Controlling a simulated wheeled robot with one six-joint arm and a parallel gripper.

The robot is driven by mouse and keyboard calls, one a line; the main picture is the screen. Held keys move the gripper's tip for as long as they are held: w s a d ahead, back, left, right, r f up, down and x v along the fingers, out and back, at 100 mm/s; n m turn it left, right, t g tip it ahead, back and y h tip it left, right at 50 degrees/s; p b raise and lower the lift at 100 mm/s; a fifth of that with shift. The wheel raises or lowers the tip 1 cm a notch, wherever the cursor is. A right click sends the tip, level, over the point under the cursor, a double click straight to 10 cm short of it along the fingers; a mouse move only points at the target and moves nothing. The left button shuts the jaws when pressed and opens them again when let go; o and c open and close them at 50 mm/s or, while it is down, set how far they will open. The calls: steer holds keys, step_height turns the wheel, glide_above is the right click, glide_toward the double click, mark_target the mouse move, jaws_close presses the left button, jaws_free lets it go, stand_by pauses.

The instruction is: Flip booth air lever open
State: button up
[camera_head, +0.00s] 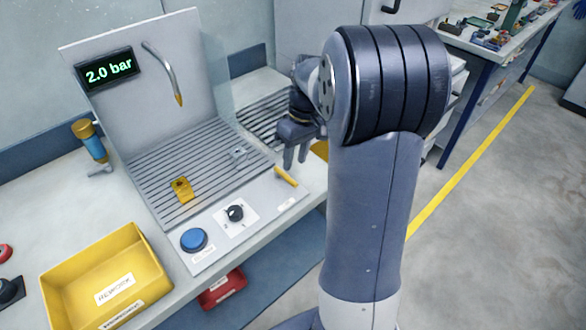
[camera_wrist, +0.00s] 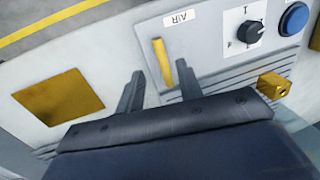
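The booth air lever is a small yellow bar (camera_head: 286,176) on the right end of the booth's light front panel. In the wrist view the yellow lever (camera_wrist: 162,62) lies near the white AIR label (camera_wrist: 180,18). My gripper (camera_head: 295,158) hangs just behind the lever in the head view. In the wrist view its two dark fingers (camera_wrist: 158,85) are spread apart with nothing between them, and the lever lies just beyond the fingertips, close to the right finger. I cannot tell whether a finger touches it.
A black knob (camera_head: 235,213) and a blue button (camera_head: 194,239) share the panel. A yellow block (camera_head: 182,190) and a small grey part (camera_head: 238,154) sit on the slatted grille. The display (camera_head: 108,69) reads 2.0 bar. A yellow REWORK bin (camera_head: 74,266) stands at left.

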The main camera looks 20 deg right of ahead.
mark_target(291, 179)
steer(key=r, duration=0.2)
steer(key=d+r, duration=0.1)
steer(key=r, duration=0.2)
steer(key=shift+w+r, duration=0.2)
steer(key=shift+r, duration=0.05)
steer(key=f, duration=0.3)
steer(key=a+f, duration=0.1)
steer(key=f, duration=0.3)
steer(key=a+f, duration=0.1)
steer(key=f, duration=0.2)
steer(key=shift+s+f, duration=0.4)
steer(key=shift+a, duration=0.1)
steer(key=shift+m, duration=0.3)
steer(key=shift+r, duration=0.1)
